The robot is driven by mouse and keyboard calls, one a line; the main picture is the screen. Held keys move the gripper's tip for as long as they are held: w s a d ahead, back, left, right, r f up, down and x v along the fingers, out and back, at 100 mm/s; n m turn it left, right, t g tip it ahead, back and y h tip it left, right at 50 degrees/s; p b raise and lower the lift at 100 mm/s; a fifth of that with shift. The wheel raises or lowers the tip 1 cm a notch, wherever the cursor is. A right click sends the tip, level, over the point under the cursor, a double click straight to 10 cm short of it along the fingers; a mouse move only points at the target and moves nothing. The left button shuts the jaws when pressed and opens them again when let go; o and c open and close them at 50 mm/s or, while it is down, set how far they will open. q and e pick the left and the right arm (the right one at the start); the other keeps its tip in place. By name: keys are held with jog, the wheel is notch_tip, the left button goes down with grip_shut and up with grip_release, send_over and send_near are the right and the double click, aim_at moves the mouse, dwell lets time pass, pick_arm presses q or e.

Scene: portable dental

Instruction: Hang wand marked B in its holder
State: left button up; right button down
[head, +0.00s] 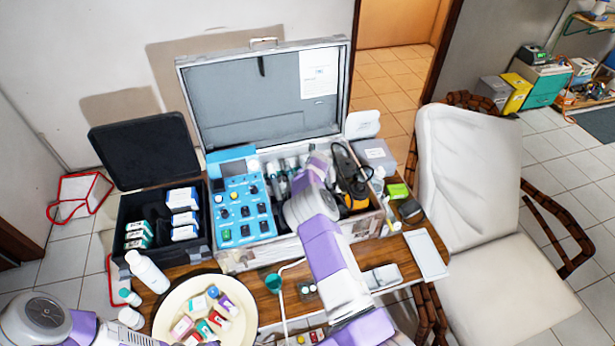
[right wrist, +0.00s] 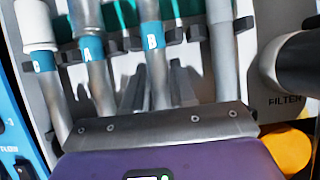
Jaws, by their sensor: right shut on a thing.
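The wand marked B (right wrist: 153,45) is a grey tube with a blue band, upright in the right wrist view. My right gripper (right wrist: 157,82) is shut on its shaft below the band, one dark finger on each side. The wand's upper part is at the teal holder rack (right wrist: 122,16); whether it is seated in its clip I cannot tell. The wand marked A (right wrist: 91,50) stands just left of it. In the head view my right forearm covers the gripper and wand B inside the open case (head: 230,262). Only part of my left arm shows; its gripper is out of view.
Another banded wand (right wrist: 42,60) stands left of A, and a bare grey tube (right wrist: 222,50) right of B. A dark cylinder (right wrist: 300,60) and an orange part (right wrist: 287,150) are close on the right. A blue control panel (head: 243,205) flanks the case's left side.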

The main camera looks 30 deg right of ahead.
jog(key=shift+r+p, duration=2.05)
jog(key=shift+r, duration=1.7)
